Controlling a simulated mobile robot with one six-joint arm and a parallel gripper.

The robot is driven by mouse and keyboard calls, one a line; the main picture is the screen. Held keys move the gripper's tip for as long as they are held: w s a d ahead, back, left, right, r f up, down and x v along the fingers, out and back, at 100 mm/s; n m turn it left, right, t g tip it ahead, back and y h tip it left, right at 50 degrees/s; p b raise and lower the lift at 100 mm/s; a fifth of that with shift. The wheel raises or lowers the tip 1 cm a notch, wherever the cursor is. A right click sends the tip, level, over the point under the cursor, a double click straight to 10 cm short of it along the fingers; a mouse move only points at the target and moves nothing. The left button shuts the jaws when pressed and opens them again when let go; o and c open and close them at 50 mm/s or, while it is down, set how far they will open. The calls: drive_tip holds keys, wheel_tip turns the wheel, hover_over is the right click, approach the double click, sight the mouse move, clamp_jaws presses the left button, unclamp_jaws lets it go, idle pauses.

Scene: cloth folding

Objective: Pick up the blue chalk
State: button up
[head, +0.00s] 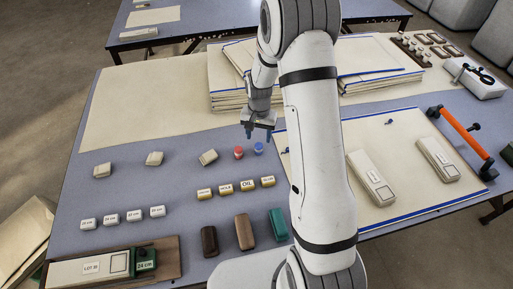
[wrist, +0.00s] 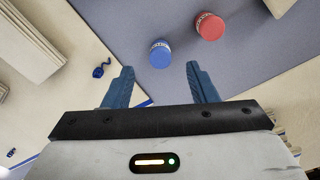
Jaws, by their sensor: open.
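The blue chalk (head: 258,148) is a small blue cylinder on the blue-grey table, just right of the red chalk (head: 238,152). In the wrist view the blue chalk (wrist: 160,54) shows ahead of the fingertips, between their lines, and the red chalk (wrist: 210,26) lies beyond it to the right. My gripper (head: 258,133) is above the table close to the blue chalk. Its two blue fingers also show in the wrist view (wrist: 160,70), spread apart with nothing between them. The height of the fingertips over the table is hard to tell.
Stacked cloths (head: 228,85) stand behind my gripper. A cloth with a blue edge (head: 405,160) lies right, with two pale devices (head: 438,158) and an orange-handled tool (head: 460,138).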

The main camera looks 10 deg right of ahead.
sight(259, 144)
drive_tip(key=f, duration=0.3)
drive_tip(key=f+p, duration=0.1)
drive_tip(key=f, duration=0.3)
drive_tip(key=shift+w+d, duration=0.1)
drive_tip(key=shift+w, duration=0.1)
drive_tip(key=shift+r, duration=0.1)
drive_tip(key=c, duration=1.1)
